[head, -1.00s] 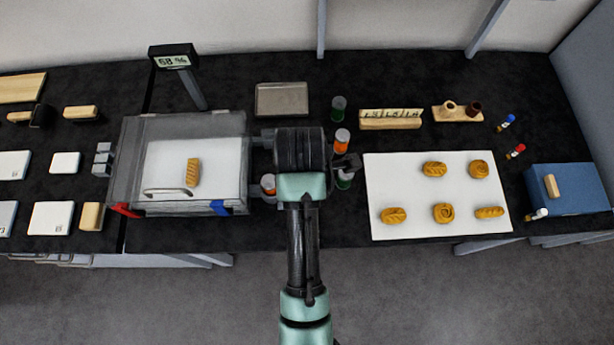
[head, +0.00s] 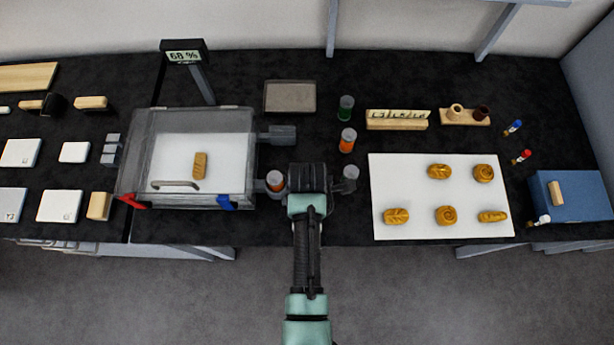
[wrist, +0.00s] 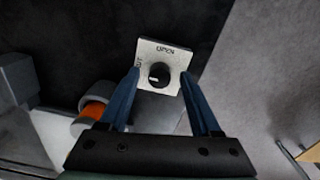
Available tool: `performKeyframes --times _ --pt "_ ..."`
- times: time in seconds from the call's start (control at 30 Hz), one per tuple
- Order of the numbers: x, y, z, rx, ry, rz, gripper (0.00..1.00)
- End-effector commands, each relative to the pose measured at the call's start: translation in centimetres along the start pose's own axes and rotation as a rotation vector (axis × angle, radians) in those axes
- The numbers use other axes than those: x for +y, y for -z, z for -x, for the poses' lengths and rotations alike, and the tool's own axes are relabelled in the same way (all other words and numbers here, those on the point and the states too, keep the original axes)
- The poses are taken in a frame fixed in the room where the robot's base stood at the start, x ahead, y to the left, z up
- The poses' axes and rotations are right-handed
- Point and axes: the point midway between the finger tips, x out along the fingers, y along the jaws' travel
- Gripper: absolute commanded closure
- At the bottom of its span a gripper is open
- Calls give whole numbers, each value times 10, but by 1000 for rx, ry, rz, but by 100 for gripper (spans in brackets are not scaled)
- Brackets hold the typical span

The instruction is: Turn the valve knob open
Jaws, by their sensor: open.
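The valve knob (wrist: 159,74) is a round black knob with a pale pointer mark, set on a white square plate (wrist: 175,54). The plate reads OPEN along its far edge, with a partly hidden label at its left. The pointer mark faces left, toward that label. In the wrist view my gripper (wrist: 160,80) is open, with one blue finger on each side of the knob. Whether the fingers touch it I cannot tell. In the head view my gripper (head: 307,176) is over the counter near its front edge and hides the knob.
A clear-lidded box (head: 188,118) holding a golden piece (head: 200,165) stands left of my gripper, with a display (head: 184,57) reading 68 % behind it. An orange jar (head: 275,182) stands close at left. A white board (head: 440,205) with several golden pieces lies at right.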

Motion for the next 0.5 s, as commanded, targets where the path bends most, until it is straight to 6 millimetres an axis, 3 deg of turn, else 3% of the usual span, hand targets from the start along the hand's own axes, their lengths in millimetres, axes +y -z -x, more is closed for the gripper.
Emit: performKeyframes --times 0.03,0.4,0.5 --pt "0 0 0 0 0 0 36" --pt "0 0 0 0 0 0 100" --pt "0 0 0 0 0 0 100"
